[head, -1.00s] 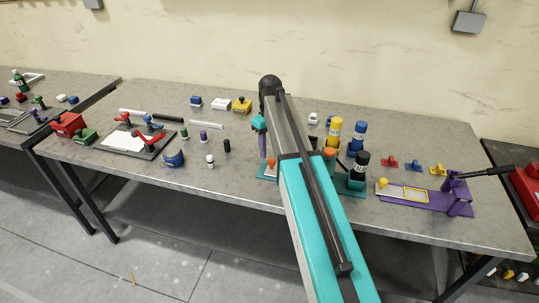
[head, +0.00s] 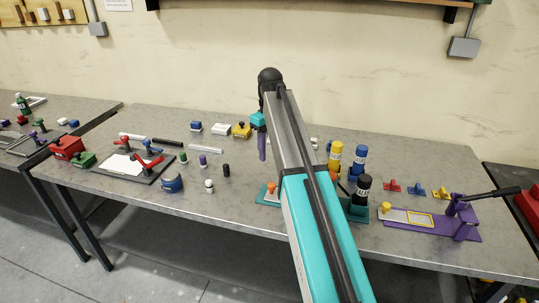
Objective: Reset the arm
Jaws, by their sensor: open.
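My arm (head: 310,200), teal and grey with a black joint at its far end, reaches up and away over the middle of the table (head: 250,210). My gripper (head: 262,155) hangs below the far joint, left of the grey link. Only a teal block and a narrow purple part of it show; the rest is hidden by the arm. It is open, and I see nothing held in it. It appears over the table, left of the bottles.
A yellow bottle (head: 335,157), a blue bottle (head: 357,163) and a black bottle (head: 361,193) stand right of my arm. A purple lever press (head: 462,218) is farther right. A clamp board (head: 125,166) and small items lie left. Open tabletop lies left of my arm.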

